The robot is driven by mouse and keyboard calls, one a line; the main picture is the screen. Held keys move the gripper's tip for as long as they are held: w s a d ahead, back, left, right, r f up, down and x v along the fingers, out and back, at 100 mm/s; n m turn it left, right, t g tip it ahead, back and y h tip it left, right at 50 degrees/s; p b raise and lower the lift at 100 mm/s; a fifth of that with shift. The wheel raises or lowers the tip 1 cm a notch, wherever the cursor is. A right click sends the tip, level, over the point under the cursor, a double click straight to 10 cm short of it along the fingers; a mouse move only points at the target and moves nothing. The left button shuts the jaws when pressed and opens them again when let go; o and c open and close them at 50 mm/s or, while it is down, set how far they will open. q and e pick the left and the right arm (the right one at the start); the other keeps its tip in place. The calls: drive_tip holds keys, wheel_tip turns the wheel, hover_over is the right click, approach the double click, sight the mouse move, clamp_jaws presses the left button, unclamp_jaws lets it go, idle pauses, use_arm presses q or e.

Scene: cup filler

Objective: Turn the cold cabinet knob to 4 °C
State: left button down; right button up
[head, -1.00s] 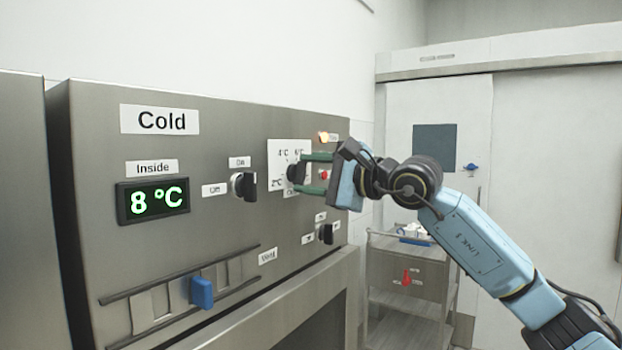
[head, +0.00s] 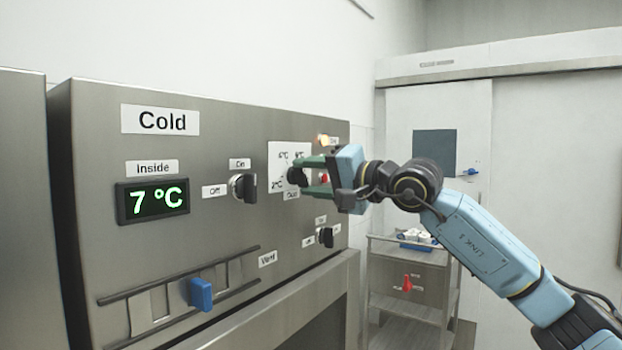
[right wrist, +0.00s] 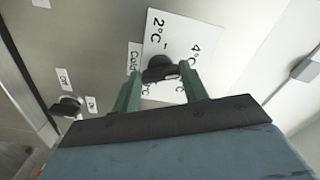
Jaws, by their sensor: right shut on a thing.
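The cold cabinet (head: 90,250) has a steel front with a "Cold" label. Its Inside display (head: 153,200) reads 7 °C in green. The temperature knob (head: 295,176) is dark and sits on a white dial plate (head: 279,153) with °C marks; the plate is partly hidden by my gripper. My right gripper (head: 307,176) has green fingers, one above and one below the knob, shut on it. In the right wrist view the knob (right wrist: 160,68) sits between the fingertips, with 2°C and 4°C marks readable on the plate. The knob's exact pointing is unclear. My left gripper is not in view.
An On/Off knob (head: 244,187) lies left of the dial. A lower knob (head: 326,235) is below my gripper. A blue slider (head: 201,294) sits on a rail at lower left. A trolley (head: 408,280) stands behind at right.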

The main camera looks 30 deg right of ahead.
drive_tip(key=shift+n, duration=0.5)
drive_tip(key=o, duration=1)
drive_tip(key=b+v, duration=0.6)
drive_tip(key=v, duration=0.7)
drive_tip(key=shift+s+d, duration=0.1)
drive_tip(key=shift+s, duration=0.15)
drive_tip(key=shift+f, duration=0.1)
